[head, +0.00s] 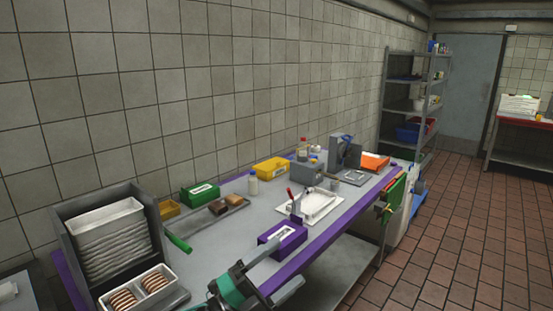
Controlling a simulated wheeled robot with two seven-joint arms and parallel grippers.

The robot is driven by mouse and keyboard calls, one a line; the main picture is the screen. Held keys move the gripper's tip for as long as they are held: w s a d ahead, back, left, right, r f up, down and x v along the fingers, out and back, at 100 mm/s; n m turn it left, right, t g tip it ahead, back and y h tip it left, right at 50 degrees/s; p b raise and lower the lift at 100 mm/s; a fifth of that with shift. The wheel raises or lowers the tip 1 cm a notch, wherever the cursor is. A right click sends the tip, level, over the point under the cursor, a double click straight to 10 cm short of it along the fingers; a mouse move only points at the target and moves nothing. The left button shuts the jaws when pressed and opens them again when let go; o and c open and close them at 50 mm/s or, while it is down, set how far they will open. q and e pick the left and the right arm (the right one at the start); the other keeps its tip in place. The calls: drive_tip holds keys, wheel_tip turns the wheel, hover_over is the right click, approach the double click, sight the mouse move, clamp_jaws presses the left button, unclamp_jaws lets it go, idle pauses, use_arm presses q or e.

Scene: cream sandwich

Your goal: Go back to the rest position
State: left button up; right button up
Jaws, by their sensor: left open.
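My left gripper (288,276) shows at the bottom middle of the head view, at the front edge of the work table (215,255). It has a teal part at its base. Its two grey fingers are spread apart and point to the right, with nothing visible between them. A purple box (283,240) with a white label lies just beyond the fingers. I cannot tell from this view how far the gripper is from the table surface. My right gripper is out of view.
A white tray with round brown pieces (121,302) and a rack of stacked white trays (112,245) stand at left. A white board (285,207), a slicer-like machine (343,155) and a yellow box (271,168) stand farther back. The tiled floor (450,255) at right is clear.

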use_arm(q)
drive_tip(key=a+f+n+t+y, duration=0.5)
drive_tip(key=a+f+n+y, duration=1.2)
drive_tip(key=n, duration=0.4)
drive_tip(key=s+a+f+n+g+y, duration=0.25)
drive_tip(key=s+f+g, duration=0.35)
drive_tip(key=s+f, duration=0.5)
drive_tip(key=s+a+f+n+g+y, duration=0.1)
drive_tip(key=s+a+f+n+g, duration=0.4)
drive_tip(key=s, duration=0.9)
wheel_tip(320, 180, down, 33)
drive_tip(key=s+d+m+g, duration=0.1)
drive_tip(key=s+g, duration=0.1)
drive_tip(key=g, duration=0.1)
drive_tip(key=s+a+f, duration=0.3)
drive_tip(key=s+f, duration=1.4)
drive_tip(key=s, duration=0.1)
drive_tip(key=shift+a+f+g, duration=0.2)
drive_tip(key=shift+f+g, duration=0.15)
drive_tip(key=shift+g, duration=0.05)
